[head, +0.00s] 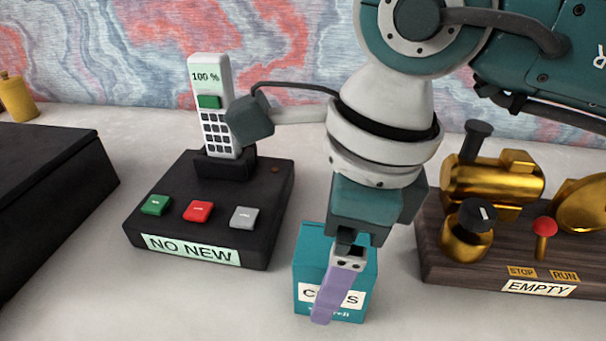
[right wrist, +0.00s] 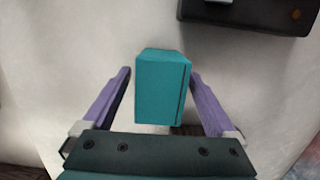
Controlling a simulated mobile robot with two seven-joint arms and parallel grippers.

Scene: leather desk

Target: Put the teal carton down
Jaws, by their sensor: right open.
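The teal carton (head: 362,272) stands upright on the pale desk, with a white label on its front partly hidden by a purple finger. My right gripper (head: 332,300) is over it, coming down from above. In the right wrist view the carton (right wrist: 160,88) lies between the two purple fingers of my right gripper (right wrist: 160,85), with a visible gap on each side. The gripper is open and does not hold the carton. My left gripper is not in view.
A black phone base (head: 205,215) with a white handset (head: 212,105) stands left of the carton. A wooden stand (head: 450,262) with a brass engine (head: 492,180) is close on the right. A dark box (head: 50,185) is at far left. Bare desk (head: 190,305) lies in front.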

